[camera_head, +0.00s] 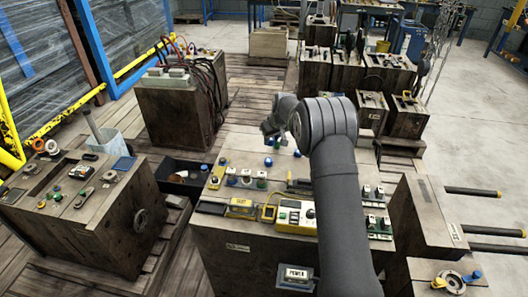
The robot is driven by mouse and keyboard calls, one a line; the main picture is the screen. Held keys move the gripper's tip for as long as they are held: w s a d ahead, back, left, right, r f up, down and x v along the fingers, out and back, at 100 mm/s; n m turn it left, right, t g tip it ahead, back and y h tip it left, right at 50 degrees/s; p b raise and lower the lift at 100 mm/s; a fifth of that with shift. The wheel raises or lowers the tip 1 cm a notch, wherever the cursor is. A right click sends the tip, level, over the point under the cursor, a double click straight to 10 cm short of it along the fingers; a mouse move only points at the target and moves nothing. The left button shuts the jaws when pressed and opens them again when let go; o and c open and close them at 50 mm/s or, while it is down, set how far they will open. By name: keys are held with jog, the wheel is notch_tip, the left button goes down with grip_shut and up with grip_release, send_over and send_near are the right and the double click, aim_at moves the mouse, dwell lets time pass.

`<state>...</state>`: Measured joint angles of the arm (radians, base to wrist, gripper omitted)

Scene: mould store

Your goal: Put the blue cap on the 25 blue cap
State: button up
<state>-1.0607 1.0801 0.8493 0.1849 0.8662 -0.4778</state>
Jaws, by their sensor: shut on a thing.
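My gripper (269,133) shows small and partly hidden by my wrist, over the far part of the middle crate top. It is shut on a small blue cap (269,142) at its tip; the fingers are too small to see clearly. Another blue cap (268,162) sits on the crate top just below it in the picture. A further blue cap (297,153) is to the right, close beside my arm. No "25" marking is readable, so I cannot tell which cap bears it.
The middle crate (235,245) carries a yellow meter (290,215), a yellow box (241,208) and several small switches. A dark bin (180,178) stands to the left. A left crate (95,235) holds tools and rings. My forearm covers the crate top's right middle.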

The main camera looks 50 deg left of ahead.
jog(key=w+d+r+m+t+h, duration=0.25)
jog(key=w+d+m, duration=0.25)
jog(key=d+m, duration=0.4)
send_over(269, 159)
jog(key=s, duration=0.1)
jog(key=shift+t+y, duration=0.25)
jog(key=shift+y, duration=0.2)
jog(key=f, duration=0.4)
jog(key=d+f, duration=0.1)
jog(key=f, duration=0.1)
jog(key=shift+f, duration=0.4)
jog(key=shift+s+f, duration=0.1)
jog(key=shift+f, duration=1.85)
jog(key=shift+f, duration=0.1)
jog(key=o, duration=0.9)
jog(key=shift+r, duration=0.45)
jog(key=v, duration=1.1)
jog(key=shift+s+r, duration=0.1)
jog(key=shift+r, duration=0.05)
